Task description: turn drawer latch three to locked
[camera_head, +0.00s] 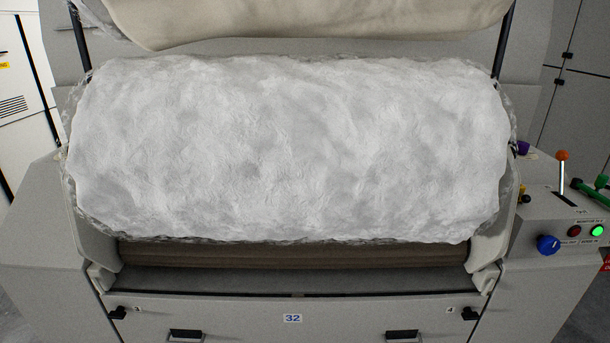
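Drawer latch three (118,312) is a small black knob at the left end of the drawer front (240,318), low in the head view, beside a small label "3". It is too small to tell whether it stands at locked or unlocked. A similar black latch (469,313) sits at the right end beside a label "4". Neither of my grippers is in view.
A large white fibre roll (290,150) lies above the drawer. Two black handles (186,335) (402,335) flank a "32" label. A control box at right carries an orange-tipped lever (562,170), a blue knob (548,244) and a lit green lamp (597,231).

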